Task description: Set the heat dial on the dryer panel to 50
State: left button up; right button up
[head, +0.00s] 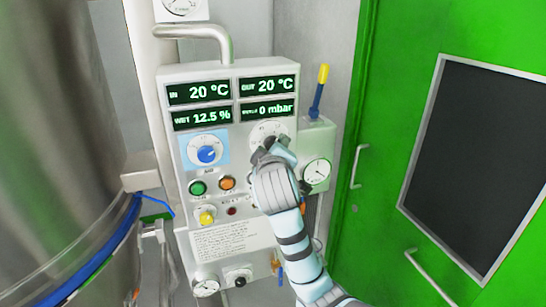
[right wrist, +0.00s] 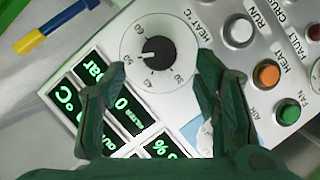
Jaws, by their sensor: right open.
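The heat dial (right wrist: 160,50) is a round white scale with a black knob in the middle, labelled HEAT °C. In the right wrist view it appears turned, and a pale pointer mark on the knob points left. In the head view the dial (head: 268,128) is partly hidden behind my right gripper (head: 272,150). The right gripper (right wrist: 160,85) is open and empty, its fingers apart to either side, with the knob between and just beyond the tips. My left gripper is not in view.
The dryer panel (head: 220,150) has green displays, a blue-backed dial (head: 207,153), a green button (head: 198,188), an orange button (head: 227,183) and a yellow knob (head: 206,217). A blue-and-yellow lever (head: 319,90) and gauge (head: 316,172) stand right. A steel vessel (head: 60,150) fills the left.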

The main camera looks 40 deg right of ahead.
jog(key=v, duration=0.6)
jog(key=shift+w, duration=0.1)
jog(key=shift+d, duration=0.15)
jog(key=shift+w+f, duration=0.1)
jog(key=shift+f, duration=0.05)
